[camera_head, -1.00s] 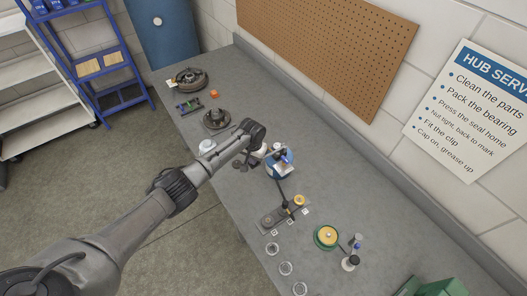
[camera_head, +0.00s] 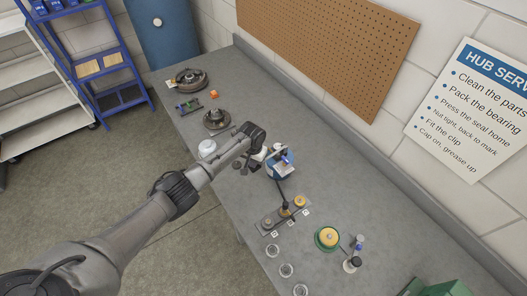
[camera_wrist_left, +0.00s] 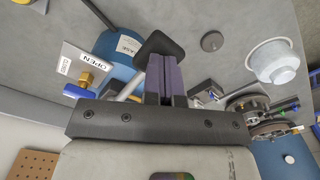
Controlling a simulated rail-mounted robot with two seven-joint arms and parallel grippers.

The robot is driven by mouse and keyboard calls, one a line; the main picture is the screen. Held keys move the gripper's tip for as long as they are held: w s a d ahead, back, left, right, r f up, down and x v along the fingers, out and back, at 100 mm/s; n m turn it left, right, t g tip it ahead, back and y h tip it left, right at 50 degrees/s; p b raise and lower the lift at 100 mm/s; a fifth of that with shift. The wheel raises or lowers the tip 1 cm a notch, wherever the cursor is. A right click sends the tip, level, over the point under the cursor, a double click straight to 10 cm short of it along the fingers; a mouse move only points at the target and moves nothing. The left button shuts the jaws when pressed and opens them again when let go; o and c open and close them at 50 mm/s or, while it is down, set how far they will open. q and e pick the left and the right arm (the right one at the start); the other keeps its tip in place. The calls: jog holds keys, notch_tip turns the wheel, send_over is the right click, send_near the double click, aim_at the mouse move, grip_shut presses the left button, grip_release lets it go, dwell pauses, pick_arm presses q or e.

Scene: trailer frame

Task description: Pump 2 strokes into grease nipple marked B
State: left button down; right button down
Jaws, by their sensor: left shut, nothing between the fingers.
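The blue grease pump (camera_head: 280,171) stands on the bench, and a dark hose (camera_head: 282,190) runs from it to the nipple plate (camera_head: 263,228). The hose end meets the plate near its middle post; I cannot tell whether it is seated. Small white tags (camera_head: 275,234) line the plate's front, with letters too small to read. My left gripper (camera_head: 259,155) is beside the pump, just left of it.
A white jar (camera_head: 207,148) and hub parts (camera_head: 215,119) lie farther left on the grey bench. A green-rimmed yellow disc (camera_head: 327,238) and small bottles stand to the right. Bench space behind the pump is clear.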

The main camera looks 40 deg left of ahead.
pick_arm(q)
jog(key=shift+r, duration=0.15)
jog(key=shift+w+d+r+p, duration=0.1)
jog(key=shift+w+r+p, duration=0.1)
jog(key=shift+r+p, duration=1.05)
jog(key=shift+w+d+r+p, duration=0.1)
jog(key=shift+w+r+p, duration=0.15)
jog(key=shift+r+p, duration=0.8)
jog(key=shift+w+d+r+p, duration=0.1)
jog(key=shift+w+r+p, duration=0.1)
jog(key=shift+r+p, duration=0.85)
jog(key=shift+r+b, duration=0.15)
jog(key=shift+b, duration=0.15)
jog(key=shift+a, duration=0.1)
